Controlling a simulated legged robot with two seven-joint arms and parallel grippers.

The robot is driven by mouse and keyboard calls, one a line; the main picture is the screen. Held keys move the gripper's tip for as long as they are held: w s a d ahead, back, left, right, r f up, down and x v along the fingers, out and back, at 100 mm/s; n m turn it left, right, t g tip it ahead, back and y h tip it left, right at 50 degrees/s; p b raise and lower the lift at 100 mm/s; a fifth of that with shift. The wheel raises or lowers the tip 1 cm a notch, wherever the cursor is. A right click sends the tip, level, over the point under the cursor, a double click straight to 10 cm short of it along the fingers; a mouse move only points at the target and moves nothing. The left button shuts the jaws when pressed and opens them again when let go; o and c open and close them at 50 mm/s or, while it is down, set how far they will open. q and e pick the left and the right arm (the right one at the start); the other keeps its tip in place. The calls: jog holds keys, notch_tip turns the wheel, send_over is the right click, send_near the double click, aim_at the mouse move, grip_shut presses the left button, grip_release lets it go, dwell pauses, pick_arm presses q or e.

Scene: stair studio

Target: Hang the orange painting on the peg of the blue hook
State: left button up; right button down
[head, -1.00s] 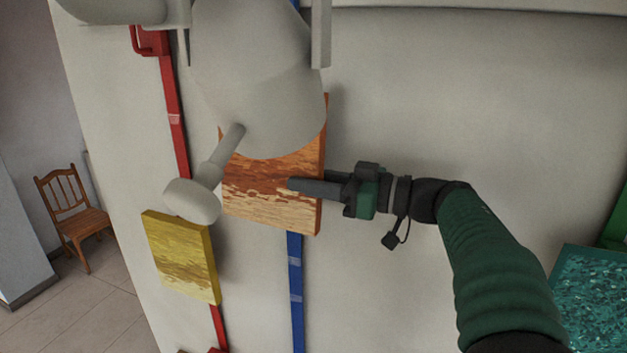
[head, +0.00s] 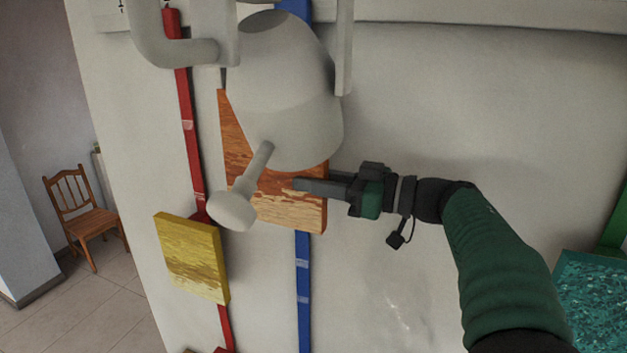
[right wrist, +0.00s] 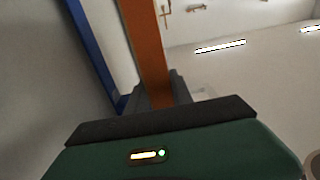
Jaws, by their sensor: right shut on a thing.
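The orange painting (head: 290,210) is a thick square panel with orange and cream streaks. It is upright before the wall in the head view, its upper part largely hidden by a pale grey object. My right gripper (head: 302,185) is shut on its right edge. In the right wrist view the painting (right wrist: 150,50) shows edge-on between the fingers, with a gap between it and the blue strip (right wrist: 95,50). The blue strip (head: 303,290) also runs down the wall behind the painting in the head view. The blue hook's peg is hidden. My left gripper is not in view.
The pale grey rounded object (head: 285,90), with a knobbed stem, blocks the view. A yellow painting (head: 192,258) hangs at left by a red strip (head: 187,120). A wooden chair (head: 85,220) stands far left. A teal panel (head: 590,295) is at lower right. The wall right of the painting is bare.

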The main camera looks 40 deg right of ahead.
jog(key=shift+w+d+f, duration=0.2)
jog(key=shift+w+d, duration=0.1)
jog(key=shift+d, duration=0.2)
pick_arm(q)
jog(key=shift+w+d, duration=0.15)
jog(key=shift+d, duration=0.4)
pick_arm(e)
jog(key=shift+w+d, duration=0.1)
jog(key=shift+d, duration=0.55)
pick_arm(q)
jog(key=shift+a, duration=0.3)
pick_arm(e)
jog(key=shift+w+r, duration=0.1)
jog(key=shift+w, duration=0.1)
jog(key=shift+w+d, duration=0.25)
jog(key=shift+d, duration=0.15)
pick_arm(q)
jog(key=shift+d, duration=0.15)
pick_arm(e)
jog(key=shift+d, duration=0.2)
